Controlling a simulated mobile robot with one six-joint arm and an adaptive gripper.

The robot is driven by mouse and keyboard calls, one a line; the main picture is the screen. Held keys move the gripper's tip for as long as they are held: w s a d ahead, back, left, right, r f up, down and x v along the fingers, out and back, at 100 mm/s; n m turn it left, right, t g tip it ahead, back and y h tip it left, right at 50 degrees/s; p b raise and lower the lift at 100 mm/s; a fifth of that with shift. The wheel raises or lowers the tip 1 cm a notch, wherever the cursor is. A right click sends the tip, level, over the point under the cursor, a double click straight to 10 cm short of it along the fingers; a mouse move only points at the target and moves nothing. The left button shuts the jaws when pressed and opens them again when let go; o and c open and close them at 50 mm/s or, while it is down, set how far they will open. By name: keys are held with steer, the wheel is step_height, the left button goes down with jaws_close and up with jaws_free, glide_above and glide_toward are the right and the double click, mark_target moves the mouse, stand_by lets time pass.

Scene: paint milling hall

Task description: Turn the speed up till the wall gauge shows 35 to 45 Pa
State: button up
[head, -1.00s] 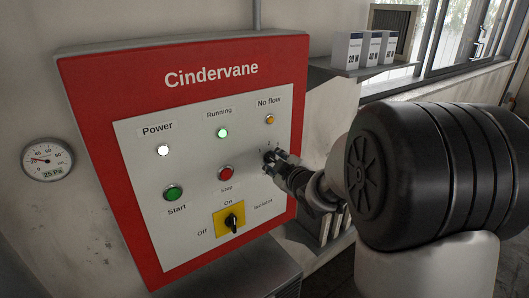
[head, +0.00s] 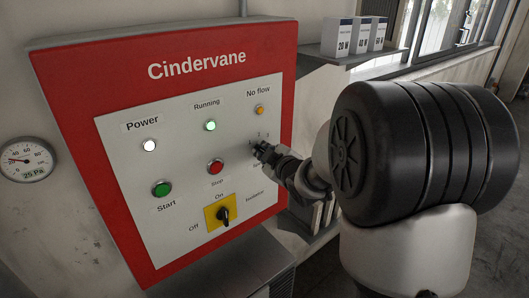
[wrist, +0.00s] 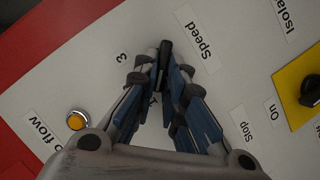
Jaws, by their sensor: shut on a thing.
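The wall gauge (head: 27,160) hangs at the far left in the head view, and its digital window reads 25 Pa. The red and grey Cindervane panel (head: 196,66) carries the controls. My gripper (head: 262,152) is at the right side of the panel face. In the wrist view its fingers (wrist: 163,80) are shut on the black speed knob (wrist: 165,52), beside the "Speed" label (wrist: 194,32). A "3" mark shows near the knob. Most of the knob and its pointer are hidden by the fingers, so its setting cannot be read.
The Power (head: 149,146) and Running (head: 210,125) lamps are lit. The No flow lamp (head: 260,110) is amber. Start (head: 161,188) and Stop (head: 215,166) buttons and the isolator switch (head: 223,215) sit close by. A shelf with white boxes (head: 345,37) stands to the right.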

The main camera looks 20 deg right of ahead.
steer(key=shift+r+p, duration=0.1)
steer(key=shift+p, duration=0.4)
jaws_close()
steer(key=m+y+p, duration=0.1)
steer(key=m+p, duration=0.1)
steer(key=p, duration=0.2)
steer(key=m+g+y+p, duration=0.1)
steer(key=m+p, duration=0.1)
steer(key=p, duration=0.3)
steer(key=d+m+y+p, duration=0.1)
steer(key=m+p, duration=0.1)
steer(key=p, duration=0.3)
steer(key=shift+w+r+g+y, duration=0.2)
steer(key=shift+g+y, duration=0.2)
steer(key=o, duration=0.7)
jaws_free()
steer(key=shift+s, duration=0.1)
